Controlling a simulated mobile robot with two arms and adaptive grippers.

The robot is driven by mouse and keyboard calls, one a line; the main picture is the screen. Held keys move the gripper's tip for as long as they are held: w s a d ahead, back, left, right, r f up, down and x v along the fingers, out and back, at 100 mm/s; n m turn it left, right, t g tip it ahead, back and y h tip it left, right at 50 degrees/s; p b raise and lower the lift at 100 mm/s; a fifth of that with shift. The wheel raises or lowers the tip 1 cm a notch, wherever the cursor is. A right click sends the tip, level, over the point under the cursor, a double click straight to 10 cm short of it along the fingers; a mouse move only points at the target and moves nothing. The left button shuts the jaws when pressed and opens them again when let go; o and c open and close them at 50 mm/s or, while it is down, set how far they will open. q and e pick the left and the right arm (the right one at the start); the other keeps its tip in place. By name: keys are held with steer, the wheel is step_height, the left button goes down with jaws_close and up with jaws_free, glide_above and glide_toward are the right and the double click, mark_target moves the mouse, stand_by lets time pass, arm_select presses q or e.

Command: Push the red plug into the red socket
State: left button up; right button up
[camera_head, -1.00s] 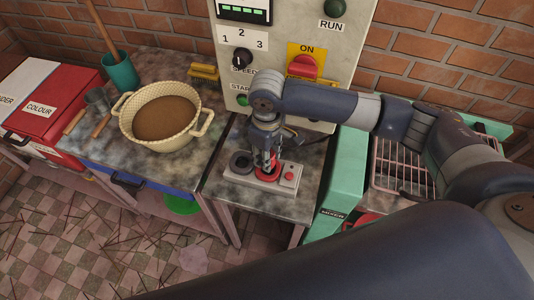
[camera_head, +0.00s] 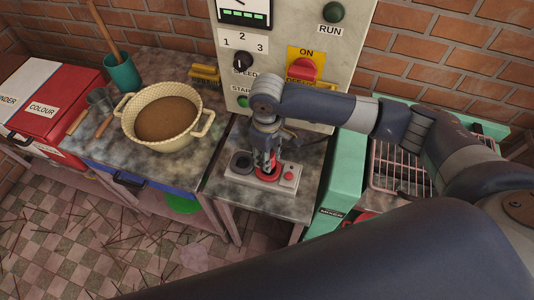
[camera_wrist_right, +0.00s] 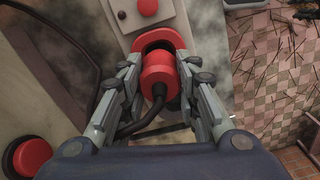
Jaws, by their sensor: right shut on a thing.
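My right gripper (camera_head: 266,160) points down over a grey socket box on the worktop. In the right wrist view its fingers (camera_wrist_right: 160,88) are shut on the red plug (camera_wrist_right: 160,74), which has a black cable. The red socket (camera_wrist_right: 174,40) lies just beyond the plug, with part of its dark opening showing. The plug's front end overlaps the socket's near side, and I cannot tell how deep it sits. In the head view the red socket (camera_head: 270,178) shows under the fingers, and the plug is mostly hidden. My left gripper is not in view.
The socket box (camera_head: 232,176) also carries a dark grey socket (camera_head: 241,163) and red buttons (camera_head: 289,177). A control panel (camera_head: 290,75) stands behind. A cream pot (camera_head: 194,132) is to the left, and a green mixer (camera_head: 343,170) is close on the right.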

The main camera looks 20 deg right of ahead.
steer(key=shift+p, duration=0.3)
steer(key=shift+f, duration=1.45)
stand_by(0.3)
steer(key=o, duration=1.1)
steer(key=shift+o, duration=0.2)
